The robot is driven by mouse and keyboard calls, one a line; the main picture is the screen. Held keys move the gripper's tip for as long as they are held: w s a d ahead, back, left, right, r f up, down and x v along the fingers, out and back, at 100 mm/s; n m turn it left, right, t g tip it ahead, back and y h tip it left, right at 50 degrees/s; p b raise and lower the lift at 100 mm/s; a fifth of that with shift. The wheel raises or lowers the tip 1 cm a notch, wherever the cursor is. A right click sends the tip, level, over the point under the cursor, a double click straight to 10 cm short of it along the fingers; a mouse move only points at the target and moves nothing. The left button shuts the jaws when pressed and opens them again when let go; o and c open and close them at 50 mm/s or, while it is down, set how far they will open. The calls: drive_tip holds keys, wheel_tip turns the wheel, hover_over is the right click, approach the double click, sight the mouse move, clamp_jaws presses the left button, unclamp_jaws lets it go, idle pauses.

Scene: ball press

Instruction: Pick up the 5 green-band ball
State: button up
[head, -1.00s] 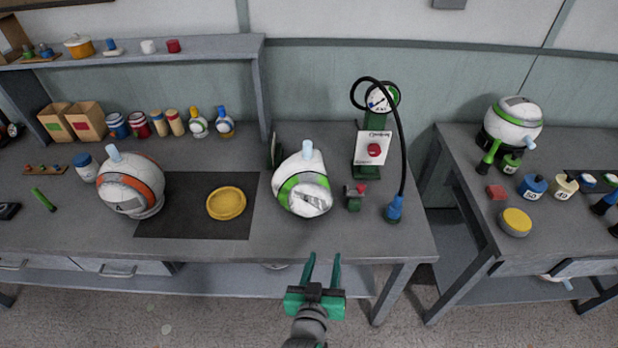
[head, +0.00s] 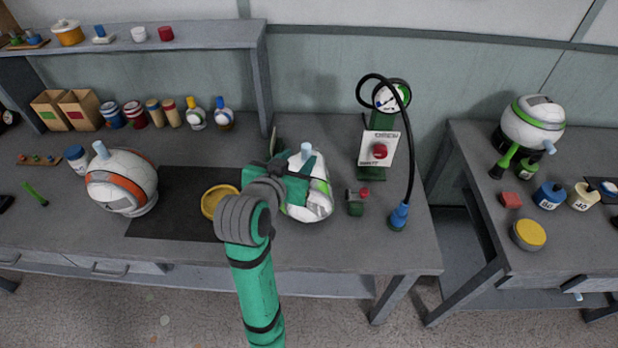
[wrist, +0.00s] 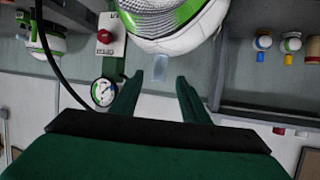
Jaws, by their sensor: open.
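A white ball with a green band (head: 318,202) sits at the middle of the table, with a pale blue peg (head: 306,150) on top. My gripper (head: 302,165) is over this ball and partly covers it. In the wrist view the ball (wrist: 172,40) is at the top, and its peg (wrist: 160,67) is close to the open fingertips, roughly in line with the gap between them. The fingers hold nothing. I cannot read a number on this ball. Another green-band ball (head: 533,122) stands on the right table; its number is also unreadable.
The green press stand with gauge (head: 392,96) and black hose (head: 408,150) is close on the right, with a small green valve (head: 355,203). Left are a yellow dish (head: 213,200) on a dark mat (head: 165,215) and an orange-band ball (head: 122,182).

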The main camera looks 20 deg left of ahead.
sight(306, 153)
drive_tip(key=x, duration=0.3)
drive_tip(key=shift+w+f, duration=0.15)
drive_tip(key=shift+w, duration=0.1)
drive_tip(key=shift+w+d+f, duration=0.25)
drive_tip(key=shift+w, duration=0.3)
drive_tip(key=shift+x, duration=2.85)
drive_tip(key=shift+a+r, duration=0.15)
clamp_jaws()
